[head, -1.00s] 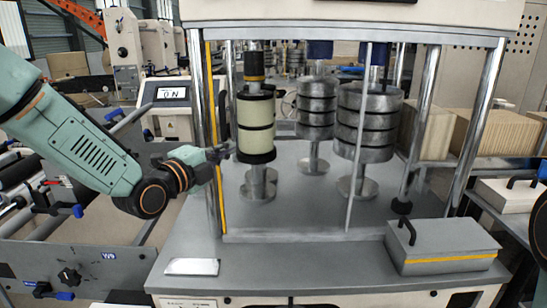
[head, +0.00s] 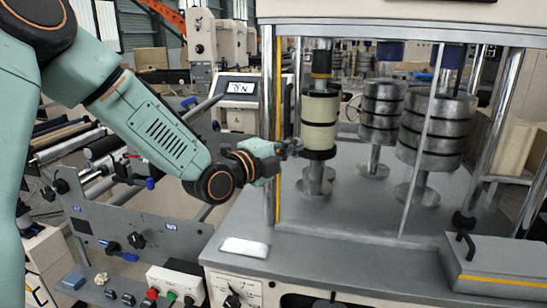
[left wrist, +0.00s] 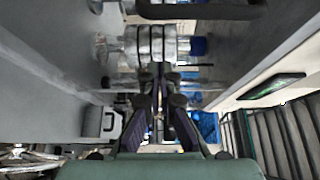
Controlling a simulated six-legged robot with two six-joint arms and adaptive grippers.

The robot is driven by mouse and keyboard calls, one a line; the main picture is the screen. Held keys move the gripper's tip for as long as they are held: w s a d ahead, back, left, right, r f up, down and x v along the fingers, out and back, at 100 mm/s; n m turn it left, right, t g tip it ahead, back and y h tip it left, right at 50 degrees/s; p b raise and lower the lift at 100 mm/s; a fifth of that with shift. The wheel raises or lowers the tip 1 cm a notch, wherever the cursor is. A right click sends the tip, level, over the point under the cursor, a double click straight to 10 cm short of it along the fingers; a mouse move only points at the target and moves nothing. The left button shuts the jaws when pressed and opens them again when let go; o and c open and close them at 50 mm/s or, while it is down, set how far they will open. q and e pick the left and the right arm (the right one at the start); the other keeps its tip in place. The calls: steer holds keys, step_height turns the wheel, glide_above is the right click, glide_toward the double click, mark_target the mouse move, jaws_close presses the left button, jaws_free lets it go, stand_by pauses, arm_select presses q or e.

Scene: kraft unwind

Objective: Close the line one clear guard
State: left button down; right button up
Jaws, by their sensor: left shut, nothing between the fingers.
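The clear guard is see-through, so mostly its edges show. A yellow-striped upright edge (head: 278,150) stands beside the left silver post, and a thin rod (head: 421,140) stands to the right. A pale rail runs along the bottom between them. I cannot tell how far the guard stands from its closed position. My left gripper (head: 291,148) is shut and empty at the yellow edge, its tips just left of the cream-banded roller; I cannot tell if it touches the guard. In the left wrist view the dark fingers (left wrist: 160,85) point towards stacked metal rollers. My right gripper is not in view.
A cream-banded roller (head: 320,121) and two stacked metal rollers (head: 434,130) stand behind the guard. A grey block with a black handle (head: 495,265) is at the right front. A small display (head: 238,88) stands behind my left arm. Buttons (head: 172,295) sit at lower left.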

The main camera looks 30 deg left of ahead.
arm_select(q)
steer(key=shift+p+v, duration=0.7)
steer(key=shift+v, duration=2.45)
steer(key=s+d+f+n+g+y+b, duration=0.1)
steer(key=s+f+n+g+b, duration=0.2)
steer(key=f+n, duration=0.55)
steer(key=s+d+f+n+g+y+b, duration=0.15)
steer(key=s+f+n+g, duration=0.35)
steer(key=f, duration=0.7)
steer(key=s+d+f+n+g+b, duration=0.1)
steer(key=s+d+f+n+b, duration=0.15)
steer(key=f+n, duration=0.65)
steer(key=s+d+f+m+g+y+b, duration=0.1)
steer(key=s+f+g+b, duration=0.7)
steer(key=s+f, duration=1.7)
step_height(320, 180, down, 3)
steer(key=shift+s+d+f+y+b, duration=0.15)
steer(key=shift+d+y+b, duration=0.25)
steer(key=shift+b, duration=0.7)
